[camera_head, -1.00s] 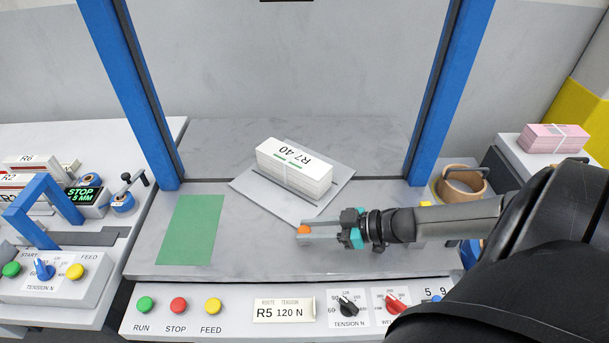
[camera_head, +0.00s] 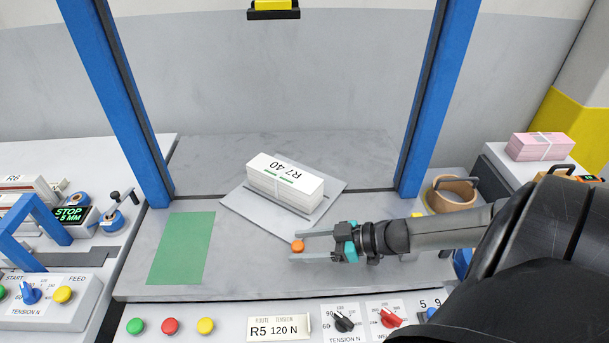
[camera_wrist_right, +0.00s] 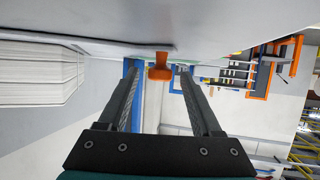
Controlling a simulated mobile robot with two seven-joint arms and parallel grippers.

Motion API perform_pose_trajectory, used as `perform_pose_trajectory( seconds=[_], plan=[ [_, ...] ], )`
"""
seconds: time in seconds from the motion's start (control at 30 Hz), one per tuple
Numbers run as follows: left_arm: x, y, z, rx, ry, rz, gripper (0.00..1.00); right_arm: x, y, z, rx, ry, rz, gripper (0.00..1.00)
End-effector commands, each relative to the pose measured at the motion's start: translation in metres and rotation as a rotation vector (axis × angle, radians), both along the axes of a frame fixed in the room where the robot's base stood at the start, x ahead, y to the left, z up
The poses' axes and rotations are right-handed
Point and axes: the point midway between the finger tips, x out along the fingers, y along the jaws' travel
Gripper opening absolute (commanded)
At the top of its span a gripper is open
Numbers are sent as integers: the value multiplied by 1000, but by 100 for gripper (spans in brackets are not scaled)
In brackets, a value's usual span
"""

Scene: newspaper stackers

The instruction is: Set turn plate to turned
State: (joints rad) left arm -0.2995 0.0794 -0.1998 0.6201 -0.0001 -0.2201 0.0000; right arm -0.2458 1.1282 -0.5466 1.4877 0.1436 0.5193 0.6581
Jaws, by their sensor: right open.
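The turn plate (camera_head: 240,209) is a thin grey plate lying askew on the bench, with a strapped white stack labelled R7 40 (camera_head: 284,182) on it. An orange knob (camera_head: 297,246) is at its near side. My right gripper (camera_head: 298,247) is open, with its fingertips on either side of the knob. In the right wrist view, the knob (camera_wrist_right: 160,70) shows between the tips of the open fingers (camera_wrist_right: 158,82), with gaps on both sides. My left gripper is not in view.
A green mat (camera_head: 181,248) lies left of the plate. Blue posts (camera_head: 118,105) stand on both sides of the bench. A front panel holds buttons (camera_head: 170,326) and dials (camera_head: 345,318).

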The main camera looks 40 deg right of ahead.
Motion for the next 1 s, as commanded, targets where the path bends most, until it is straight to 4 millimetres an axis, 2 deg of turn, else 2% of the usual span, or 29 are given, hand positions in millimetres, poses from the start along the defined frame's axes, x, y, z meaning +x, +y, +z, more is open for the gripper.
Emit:
perform_pose_trajectory(
  seconds=[0.23,0.7,1.0],
  plan=[
    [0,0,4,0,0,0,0,-8,-5,4,-1,3,0,66],
    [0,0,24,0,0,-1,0,-49,-36,26,-1,3,1,66],
    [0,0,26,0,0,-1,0,-56,-42,29,1,-1,0,66]
  ],
)
